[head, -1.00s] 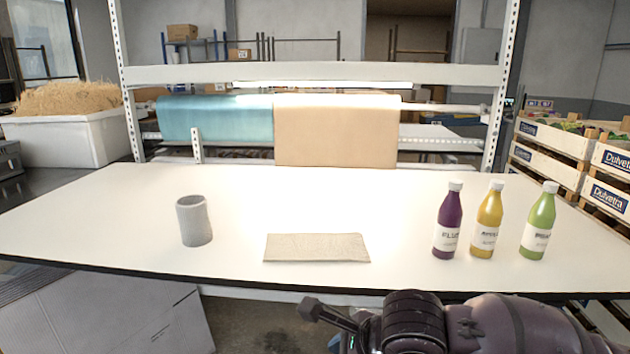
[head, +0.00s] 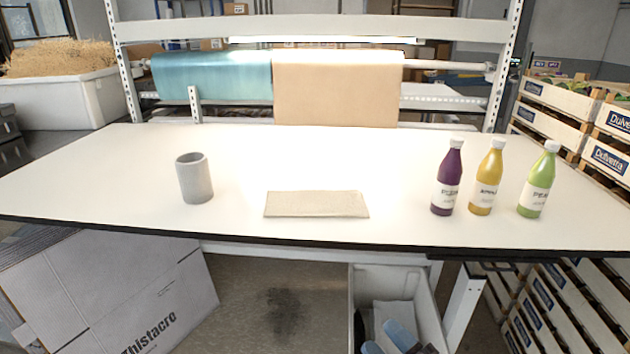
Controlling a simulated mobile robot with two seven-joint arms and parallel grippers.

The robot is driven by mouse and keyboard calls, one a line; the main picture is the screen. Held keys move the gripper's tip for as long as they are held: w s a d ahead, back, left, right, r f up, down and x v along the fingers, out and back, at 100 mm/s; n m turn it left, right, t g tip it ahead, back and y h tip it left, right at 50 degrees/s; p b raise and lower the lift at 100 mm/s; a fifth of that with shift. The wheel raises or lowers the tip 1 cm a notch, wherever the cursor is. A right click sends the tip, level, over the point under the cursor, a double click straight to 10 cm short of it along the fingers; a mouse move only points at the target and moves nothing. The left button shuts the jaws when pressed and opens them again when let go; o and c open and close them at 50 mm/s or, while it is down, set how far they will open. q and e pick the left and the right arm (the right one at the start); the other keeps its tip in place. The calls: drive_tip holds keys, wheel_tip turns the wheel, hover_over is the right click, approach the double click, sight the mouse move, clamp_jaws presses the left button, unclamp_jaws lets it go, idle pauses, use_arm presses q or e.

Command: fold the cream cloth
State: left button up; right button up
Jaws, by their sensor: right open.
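The cream cloth (head: 316,204) lies flat on the white table (head: 300,160), near the middle of its front edge. It is a neat, narrow rectangle, long side left to right, with straight edges. I cannot tell how many layers it has. Nothing touches it. Neither of my grippers shows in the head view now.
A grey cup (head: 194,178) stands left of the cloth. Purple (head: 447,178), yellow (head: 487,178) and green (head: 537,181) bottles stand to its right. Teal (head: 211,76) and tan (head: 338,88) rolls hang behind. The table around the cloth is clear. A white bin (head: 431,310) stands below.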

drive_tip(key=s+d+f+m+g+h, duration=0.3)
drive_tip(key=s+d+f+m+h, duration=0.3)
drive_tip(key=s+d+f+m, duration=0.1)
drive_tip(key=s+d+f+m+g+h, duration=0.3)
drive_tip(key=s+d+f+m+h, duration=0.3)
drive_tip(key=f, duration=0.8)
drive_tip(key=s+d+m, duration=0.1)
drive_tip(key=d+m, duration=0.2)
drive_tip(key=m, duration=0.2)
drive_tip(key=shift+s+d+f, duration=0.2)
drive_tip(key=shift+s+f, duration=0.05)
drive_tip(key=shift+s, duration=0.05)
